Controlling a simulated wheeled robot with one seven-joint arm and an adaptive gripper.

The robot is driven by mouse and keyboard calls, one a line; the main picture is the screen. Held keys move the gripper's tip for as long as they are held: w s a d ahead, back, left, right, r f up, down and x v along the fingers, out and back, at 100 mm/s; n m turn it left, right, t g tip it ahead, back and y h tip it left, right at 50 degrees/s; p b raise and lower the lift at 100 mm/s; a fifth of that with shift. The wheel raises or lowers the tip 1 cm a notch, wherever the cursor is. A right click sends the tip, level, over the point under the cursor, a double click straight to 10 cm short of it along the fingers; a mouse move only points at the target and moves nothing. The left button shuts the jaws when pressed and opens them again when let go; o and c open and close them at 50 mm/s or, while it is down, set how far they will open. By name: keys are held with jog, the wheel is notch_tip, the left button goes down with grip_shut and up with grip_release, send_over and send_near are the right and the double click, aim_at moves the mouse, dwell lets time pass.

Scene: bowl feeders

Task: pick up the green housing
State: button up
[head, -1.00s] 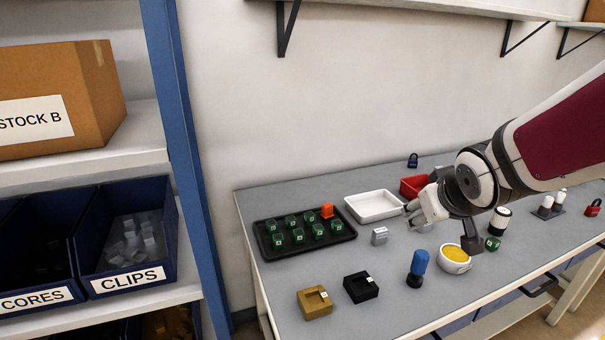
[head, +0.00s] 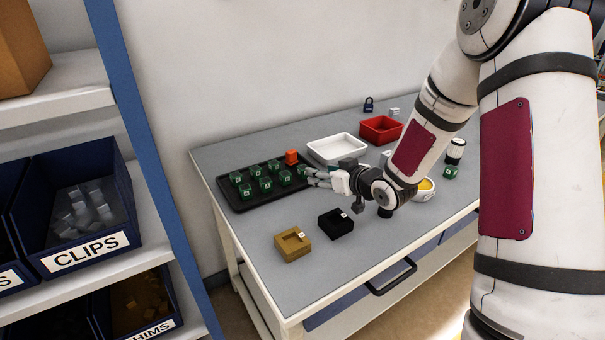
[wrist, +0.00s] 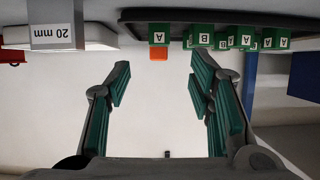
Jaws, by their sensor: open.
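Several green housings (head: 265,184) stand in rows on a black tray (head: 245,206) at the table's left end. In the wrist view, which is upside down, they carry A or B labels. One A housing (wrist: 158,34) appears in line with the gap between the fingers, ahead of them; a B housing (wrist: 203,36) is to its right. My gripper (head: 314,178) is open and level at the tray's right end, beside the rightmost housing (head: 302,171). It is empty in the wrist view (wrist: 160,75). Another green housing (head: 450,172) stands alone at the right.
An orange block (head: 291,157) is at the tray's back corner. A white bin (head: 337,149) and a red bin (head: 380,130) stand behind my gripper. A yellow-filled bowl (head: 424,191) is partly hidden by my arm.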

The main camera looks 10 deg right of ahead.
aim_at(304, 168)
jog(key=x, duration=1)
jog(key=shift+r+b, duration=0.1)
jog(key=shift+b, duration=0.3)
jog(key=shift+d, duration=0.1)
jog(key=shift+c, duration=0.3)
jog(key=c, duration=1)
